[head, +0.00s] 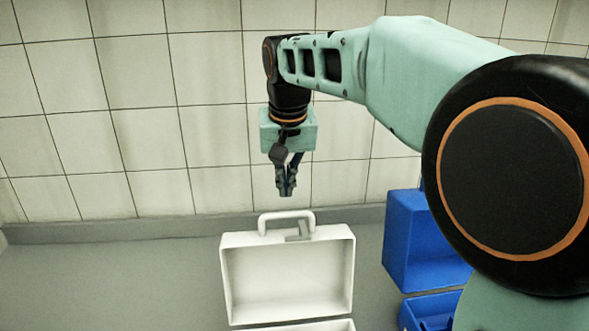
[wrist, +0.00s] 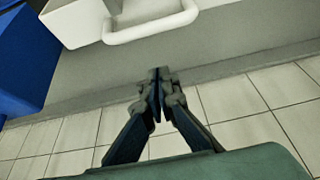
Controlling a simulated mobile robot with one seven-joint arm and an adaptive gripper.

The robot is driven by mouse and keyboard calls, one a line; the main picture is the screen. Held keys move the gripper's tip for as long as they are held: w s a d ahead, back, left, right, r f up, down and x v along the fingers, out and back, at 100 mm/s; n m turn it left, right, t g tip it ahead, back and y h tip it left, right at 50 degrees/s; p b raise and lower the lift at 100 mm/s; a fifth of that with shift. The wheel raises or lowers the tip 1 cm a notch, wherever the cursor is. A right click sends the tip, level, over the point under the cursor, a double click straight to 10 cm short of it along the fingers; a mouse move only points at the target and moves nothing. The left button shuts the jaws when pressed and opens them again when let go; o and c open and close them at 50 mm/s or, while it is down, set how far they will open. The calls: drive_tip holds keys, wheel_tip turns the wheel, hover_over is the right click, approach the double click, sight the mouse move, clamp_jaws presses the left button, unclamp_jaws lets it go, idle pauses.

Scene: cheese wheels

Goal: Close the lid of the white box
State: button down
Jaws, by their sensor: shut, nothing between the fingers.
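The white box shows in the head view with its lid (head: 287,275) standing open and upright, its hollow inner side facing the camera. A white handle (head: 287,217) sits on the lid's top edge. The box's lower part (head: 330,325) is mostly cut off by the bottom of the picture. My gripper (head: 286,192) points down above the handle, shut and empty, apart from the lid. In the wrist view the shut fingertips (wrist: 160,74) are near the handle (wrist: 150,27), with a gap of grey floor between them in the picture.
A blue box (head: 425,245) with an open lid stands to the right of the white box, partly behind my arm. It also shows at the left of the wrist view (wrist: 25,55). A tiled wall (head: 130,130) rises behind. Grey floor (head: 110,285) left of the white box is clear.

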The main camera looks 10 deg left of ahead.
drive_tip(key=s+f, duration=0.2)
drive_tip(key=s, duration=0.1)
drive_tip(key=shift+d+f, duration=0.1)
drive_tip(key=shift+d, duration=0.3)
